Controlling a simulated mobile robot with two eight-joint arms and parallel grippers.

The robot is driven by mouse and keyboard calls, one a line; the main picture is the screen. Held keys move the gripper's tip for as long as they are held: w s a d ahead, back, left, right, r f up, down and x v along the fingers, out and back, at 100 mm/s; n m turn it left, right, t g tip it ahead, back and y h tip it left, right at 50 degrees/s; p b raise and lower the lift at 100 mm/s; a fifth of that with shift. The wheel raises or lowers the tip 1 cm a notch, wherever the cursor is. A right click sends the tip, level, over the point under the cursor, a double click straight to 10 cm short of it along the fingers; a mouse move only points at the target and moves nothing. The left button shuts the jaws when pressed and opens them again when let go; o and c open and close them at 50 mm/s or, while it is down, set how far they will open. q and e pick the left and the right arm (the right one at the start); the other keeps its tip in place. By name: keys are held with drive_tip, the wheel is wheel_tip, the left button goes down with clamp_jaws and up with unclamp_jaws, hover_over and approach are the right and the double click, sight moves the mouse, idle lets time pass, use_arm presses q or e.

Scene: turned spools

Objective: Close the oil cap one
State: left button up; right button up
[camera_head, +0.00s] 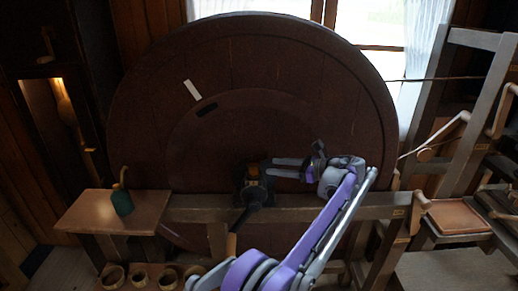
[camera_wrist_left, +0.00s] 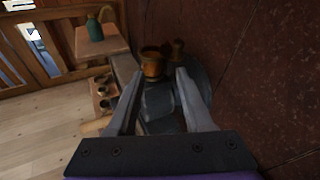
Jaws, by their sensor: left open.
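A brass oil cup (camera_wrist_left: 153,66) stands on the dark axle bearing (camera_wrist_left: 160,102) in the left wrist view. Its top looks open and dark inside. A smaller brass piece (camera_wrist_left: 178,48), perhaps its cap, stands just to its right, tilted up. In the head view the brass shows as a small orange patch (camera_head: 253,171) on the black bearing at the wheel's centre. My left gripper (camera_head: 270,167) is open and empty, coming at the bearing from the right. In the left wrist view its fingertips (camera_wrist_left: 160,73) lie either side of the cup; I cannot tell if they touch it.
The big brown wheel (camera_head: 230,75) stands close behind the gripper. A wooden beam (camera_head: 310,207) runs below. A ladder-like frame (camera_head: 463,110) stands at right.

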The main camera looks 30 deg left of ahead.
use_arm(q)
drive_tip(key=w+d+r+m+g+y, duration=0.1)
drive_tip(key=w+d+r+g+y, duration=0.1)
drive_tip(key=w, duration=0.1)
drive_tip(key=a, duration=0.3)
drive_tip(key=s+a, duration=0.1)
drive_tip(key=a, duration=0.6)
drive_tip(key=shift+s+a, duration=0.35)
drive_tip(key=shift+a, duration=0.05)
clamp_jaws()
